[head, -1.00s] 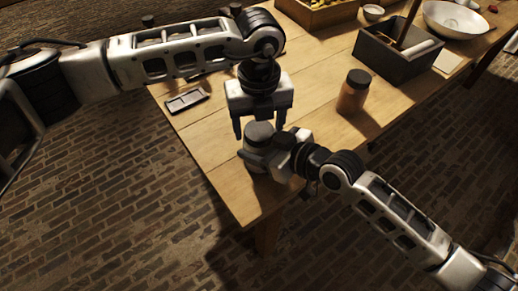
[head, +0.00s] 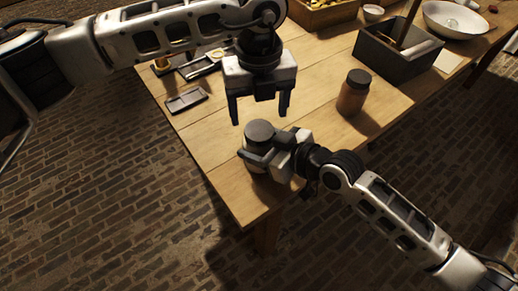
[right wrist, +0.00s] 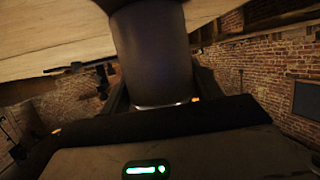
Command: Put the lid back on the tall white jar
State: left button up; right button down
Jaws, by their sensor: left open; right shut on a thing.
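The tall white jar (head: 256,171) stands near the table's front corner, mostly hidden by my right gripper. A dark round lid (head: 259,132) sits on top of it and looks level; whether it is fully seated I cannot tell. My right gripper (head: 262,156) is shut on the jar's body, just below the lid. In the right wrist view the jar (right wrist: 155,50) is a large shaded cylinder between the fingers. My left gripper (head: 260,116) is open and empty, fingers pointing down, above and behind the lid and apart from it.
A brown jar with a dark lid (head: 353,93) stands to the right. A small dark tray (head: 186,100) lies to the left. A dark box (head: 397,62) and a white bowl (head: 455,19) are farther back. The table (head: 320,70) is bare between them.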

aim_at(259, 130)
pick_arm(q)
notch_tip(259, 130, up, 4)
jog(key=shift+f, duration=0.25)
jog(key=shift+f, duration=4.05)
jog(key=c, duration=1)
jog(key=o, duration=1.1)
jog(key=shift+c, duration=0.2)
